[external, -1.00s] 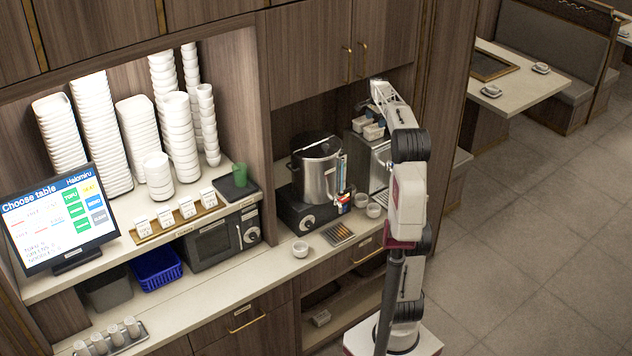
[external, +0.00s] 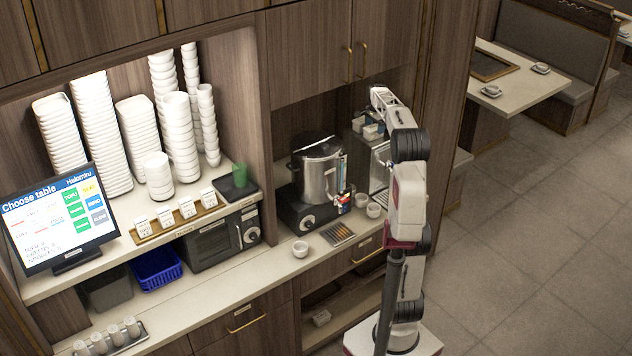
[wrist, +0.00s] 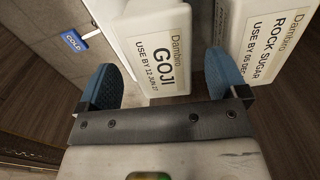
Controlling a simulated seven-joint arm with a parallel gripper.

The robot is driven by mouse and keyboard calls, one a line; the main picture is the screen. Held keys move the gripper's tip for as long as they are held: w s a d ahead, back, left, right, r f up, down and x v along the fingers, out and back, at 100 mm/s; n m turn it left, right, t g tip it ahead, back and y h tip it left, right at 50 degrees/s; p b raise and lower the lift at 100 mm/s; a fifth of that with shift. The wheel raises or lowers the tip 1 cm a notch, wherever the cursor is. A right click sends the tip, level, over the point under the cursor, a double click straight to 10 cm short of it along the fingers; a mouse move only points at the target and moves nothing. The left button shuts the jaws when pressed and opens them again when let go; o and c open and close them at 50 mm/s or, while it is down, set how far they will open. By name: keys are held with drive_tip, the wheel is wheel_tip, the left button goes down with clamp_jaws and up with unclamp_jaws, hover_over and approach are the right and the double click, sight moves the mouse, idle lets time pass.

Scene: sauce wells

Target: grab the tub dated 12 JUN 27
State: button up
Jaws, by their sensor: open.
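The tub labelled "GOJI, USE BY 12 JUN 27" (wrist: 158,50) is white with a cream label and lies straight ahead in the wrist view. My gripper (wrist: 160,66) is open, with its blue fingers spread to either side of the tub's near end. Nothing is held, and I cannot tell whether either finger touches it. The right finger sits near the gap between the tubs. In the external view the small pale tubs (external: 371,132) show beneath my wrist, their labels unreadable.
A blue "COLD" tag (wrist: 74,41) is left of the goji tub. In the external view a large steel pot (external: 318,175) stands left of the tubs, and small white cups (external: 373,210) sit on the counter in front.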

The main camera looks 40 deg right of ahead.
sight(374, 127)
drive_tip(key=shift+f, duration=2.1)
drive_tip(key=c, duration=1.2)
